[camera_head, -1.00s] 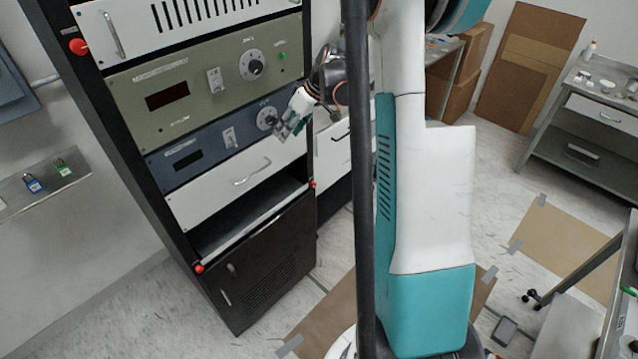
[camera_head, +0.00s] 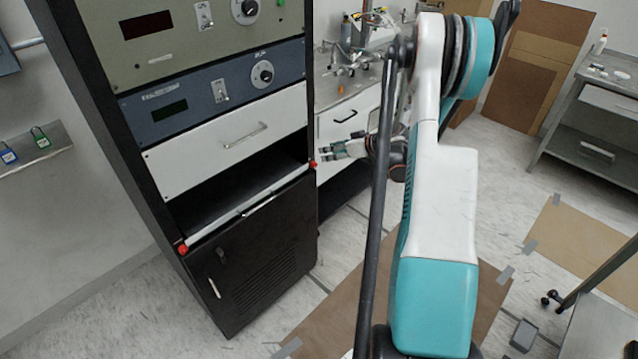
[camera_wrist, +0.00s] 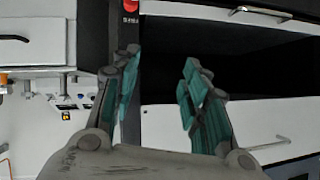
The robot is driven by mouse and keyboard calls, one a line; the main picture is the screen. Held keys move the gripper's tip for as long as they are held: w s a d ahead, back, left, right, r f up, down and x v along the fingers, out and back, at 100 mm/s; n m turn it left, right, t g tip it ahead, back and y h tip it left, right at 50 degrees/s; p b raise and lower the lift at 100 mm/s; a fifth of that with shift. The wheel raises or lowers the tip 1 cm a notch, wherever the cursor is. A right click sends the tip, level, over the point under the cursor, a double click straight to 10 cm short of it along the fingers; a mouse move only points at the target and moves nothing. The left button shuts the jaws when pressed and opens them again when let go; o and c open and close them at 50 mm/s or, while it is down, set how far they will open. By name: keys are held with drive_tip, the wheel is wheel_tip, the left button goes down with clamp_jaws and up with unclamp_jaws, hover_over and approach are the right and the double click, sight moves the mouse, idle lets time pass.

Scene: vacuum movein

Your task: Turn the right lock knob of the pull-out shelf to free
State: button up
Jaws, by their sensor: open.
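The right lock knob (camera_head: 312,164) is small and red, at the right end of the pull-out shelf's pale front edge (camera_head: 262,203). It also shows as red at the top of the wrist view (camera_wrist: 131,8), on the dark rack post beside white lettering. My gripper (camera_head: 325,152) is just right of and slightly above the knob in the head view, fingers pointing left toward the rack. In the wrist view its two teal-padded fingers (camera_wrist: 158,90) are spread with nothing between them, below the knob in the picture. No contact with the knob is visible.
The other red knob (camera_head: 183,249) is at the shelf's left end. A white drawer (camera_head: 226,140) with a handle is above the dark shelf opening, a black door (camera_head: 262,262) below. A white cabinet and cluttered bench (camera_head: 345,112) stand close behind my gripper, right of the rack.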

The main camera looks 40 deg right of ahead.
drive_tip(key=t+h+b, duration=0.1)
drive_tip(key=t+b, duration=0.1)
drive_tip(key=b, duration=0.3)
approach(316, 165)
drive_tip(key=shift+m, duration=0.4)
drive_tip(key=b+x, duration=0.4)
drive_tip(key=x, duration=0.4)
drive_tip(key=shift+w+f, duration=0.15)
drive_tip(key=shift+f, duration=0.05)
clamp_jaws()
